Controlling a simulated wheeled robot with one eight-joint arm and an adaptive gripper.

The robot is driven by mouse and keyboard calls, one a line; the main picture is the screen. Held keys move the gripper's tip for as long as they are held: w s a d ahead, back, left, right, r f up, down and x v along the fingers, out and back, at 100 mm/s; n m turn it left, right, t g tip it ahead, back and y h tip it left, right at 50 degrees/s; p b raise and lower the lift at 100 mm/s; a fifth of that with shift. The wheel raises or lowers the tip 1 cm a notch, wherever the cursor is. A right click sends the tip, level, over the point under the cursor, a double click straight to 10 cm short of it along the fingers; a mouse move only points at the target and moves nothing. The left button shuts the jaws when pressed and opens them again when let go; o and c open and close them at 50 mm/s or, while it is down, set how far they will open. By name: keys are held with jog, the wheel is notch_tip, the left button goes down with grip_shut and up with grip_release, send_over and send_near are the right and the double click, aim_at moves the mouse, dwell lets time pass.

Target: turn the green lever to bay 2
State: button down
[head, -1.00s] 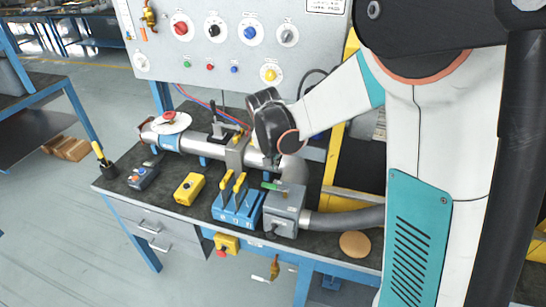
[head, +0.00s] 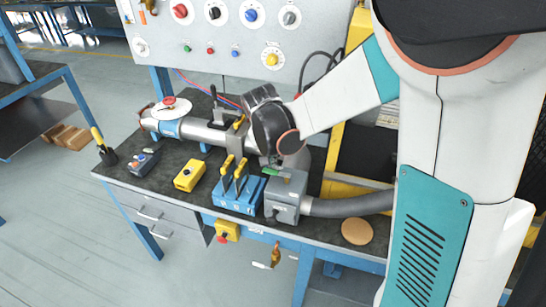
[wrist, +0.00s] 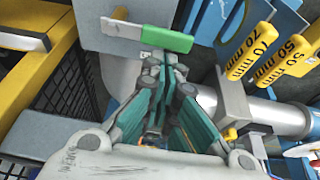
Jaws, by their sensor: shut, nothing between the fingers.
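The green lever (head: 271,171) lies on top of a grey box (head: 287,203) at the right of the bench. In the wrist view the lever (wrist: 167,39) shows a green grip at one end and a pale bare arm at the other. My gripper (wrist: 162,68) is shut and empty, its fingertips just below the green grip in that picture. I cannot tell whether they touch it. In the head view my dark wrist hangs above and behind the box and mostly hides the fingers. Bay markings cannot be read.
A blue block (head: 238,205) holding yellow-handled gauges stands left of the grey box. Their yellow handles (wrist: 251,52) are close on the right in the wrist view. A grey hose (head: 350,205) leaves the box rightward. A metal pipe (head: 203,132) runs behind.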

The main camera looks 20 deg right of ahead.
aim_at(266, 170)
jog(key=shift+s+a+n, duration=0.2)
jog(key=shift+a+n, duration=0.15)
jog(key=shift+n, duration=0.45)
jog(key=shift+s+a+n+t+y, duration=0.15)
jog(key=shift+s+a+n+y, duration=0.15)
jog(key=shift+n, duration=0.3)
jog(key=shift+s+a+n+t+y, duration=0.15)
jog(key=shift+n+y, duration=0.15)
jog(key=shift+n, duration=0.3)
jog(key=n, duration=0.1)
jog(key=s+a+n+y, duration=0.1)
jog(key=n, duration=0.1)
jog(key=shift+s+n+p, duration=0.25)
jog(key=shift+n+p, duration=0.05)
jog(key=shift+p, duration=0.1)
jog(key=s+n, duration=0.1)
jog(key=n, duration=0.1)
jog(key=s+n+y, duration=0.1)
jog(key=n, duration=0.1)
jog(key=shift+s+a+n+y, duration=0.15)
jog(key=shift+a+n+y, duration=0.15)
jog(key=shift+a, duration=0.1)
jog(key=s+n, duration=0.1)
jog(key=n+y, duration=0.1)
jog(key=n, duration=0.1)
jog(key=shift+s+n+g, duration=0.3)
jog(key=shift+s+g, duration=0.1)
jog(key=shift+w+d, duration=0.1)
jog(key=shift+d, duration=0.1)
